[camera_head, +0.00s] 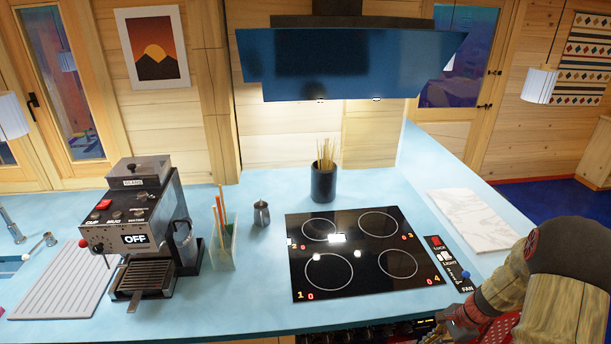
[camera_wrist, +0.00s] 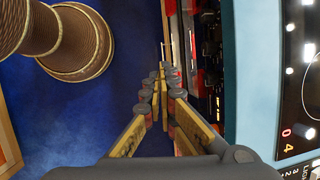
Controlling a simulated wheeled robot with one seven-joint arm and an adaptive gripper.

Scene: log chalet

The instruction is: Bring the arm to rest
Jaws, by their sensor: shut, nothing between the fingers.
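My arm (camera_head: 560,270) reaches in from the lower right of the head view, beside the right end of the counter. My gripper (camera_head: 455,325) is low at the bottom edge of that view, by the counter's front edge and partly cut off. In the wrist view my gripper (camera_wrist: 165,72) has its fingers together with nothing held. The fingers point along the front of the counter, over the blue floor (camera_wrist: 105,95).
The blue counter (camera_wrist: 255,70) and cooker front lie close on the right in the wrist view. A black hob (camera_head: 363,250) is set in the counter. A coffee machine (camera_head: 140,225), stick holder (camera_head: 222,245), small metal jug (camera_head: 261,213) and dark pot (camera_head: 323,184) stand left and behind.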

